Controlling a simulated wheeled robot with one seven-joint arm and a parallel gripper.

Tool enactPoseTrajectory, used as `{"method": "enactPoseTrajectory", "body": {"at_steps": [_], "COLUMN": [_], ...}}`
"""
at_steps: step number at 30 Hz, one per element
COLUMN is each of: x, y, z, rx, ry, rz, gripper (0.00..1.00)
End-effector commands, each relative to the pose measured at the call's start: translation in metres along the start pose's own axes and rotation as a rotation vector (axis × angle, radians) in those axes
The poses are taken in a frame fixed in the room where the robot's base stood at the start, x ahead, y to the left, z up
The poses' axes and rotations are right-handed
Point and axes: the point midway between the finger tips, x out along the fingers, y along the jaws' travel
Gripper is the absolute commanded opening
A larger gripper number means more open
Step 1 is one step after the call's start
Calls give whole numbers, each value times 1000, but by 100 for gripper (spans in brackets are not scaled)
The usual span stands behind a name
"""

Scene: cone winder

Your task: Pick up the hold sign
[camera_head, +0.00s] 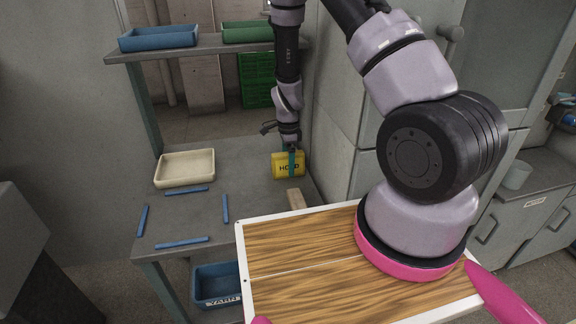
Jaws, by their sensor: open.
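The hold sign (281,169) is a small yellow block with dark lettering, standing near the right edge of the grey bench. A teal vertical strip crosses its face and hides part of the word; I cannot tell whether it belongs to the sign or to a finger. My gripper (292,150) points down right at the sign's top edge and is open. Its fingertips are small and dark here, so I cannot tell whether they straddle or touch the sign.
A cream tray (185,169) and several blue bars (181,243) lie on the bench (240,175) to the left. A wooden block (296,199) lies just in front of the sign. A grey cabinet (338,130) stands close on the right. A shelf (205,47) with bins is above.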

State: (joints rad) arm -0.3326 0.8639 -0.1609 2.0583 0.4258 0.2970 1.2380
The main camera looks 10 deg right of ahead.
Motion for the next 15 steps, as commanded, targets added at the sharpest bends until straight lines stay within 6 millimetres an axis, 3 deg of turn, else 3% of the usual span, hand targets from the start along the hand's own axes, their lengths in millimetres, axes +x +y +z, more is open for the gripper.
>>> {"method": "enactPoseTrajectory", "body": {"at_steps": [4, 12, 14, 15], "x": [17, 20, 20, 20], "y": [0, 0, 0, 0], "z": [0, 1, 1, 1], "rx": [-1, -1, -1, -1], "ry": [0, 0, 0, 0], "rz": [0, -1, -1, -1], "gripper": [98, 98, 79, 64]}}
